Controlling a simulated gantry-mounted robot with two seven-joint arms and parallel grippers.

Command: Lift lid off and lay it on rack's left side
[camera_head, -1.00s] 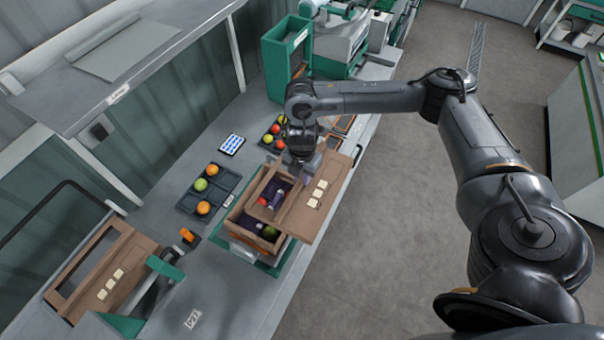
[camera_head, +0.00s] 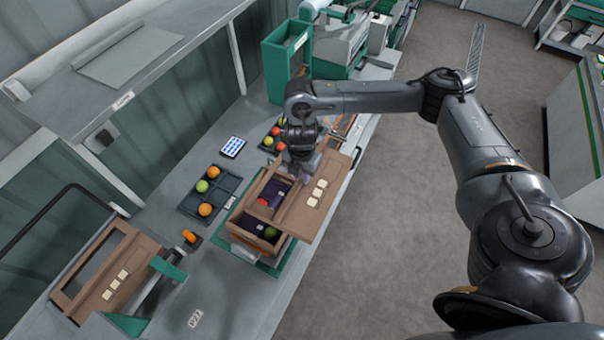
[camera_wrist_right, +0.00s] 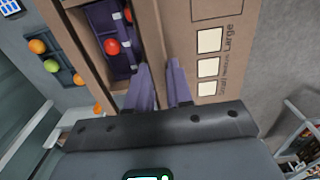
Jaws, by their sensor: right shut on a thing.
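A flat brown lid (camera_head: 296,212) with three cream labels lies over and beside the crate on the bench, reaching past its right side. It also shows in the right wrist view (camera_wrist_right: 225,25). My right gripper (camera_head: 304,178) is shut on a narrow brown bar of it; the purple fingers (camera_wrist_right: 160,88) straddle this bar in the wrist view. The brown crate (camera_head: 246,238) has dark purple compartments holding red and green tomatoes. At the lower left, a rack with green ends (camera_head: 128,324) bears another brown windowed panel with cream labels (camera_head: 134,262). My left gripper is not in view.
A dark tray (camera_head: 187,207) with orange and green fruit stands left of the crate. Another fruit tray (camera_head: 266,145) and a tall green bin (camera_head: 275,72) are behind. An orange fruit (camera_head: 189,235) sits between crate and rack.

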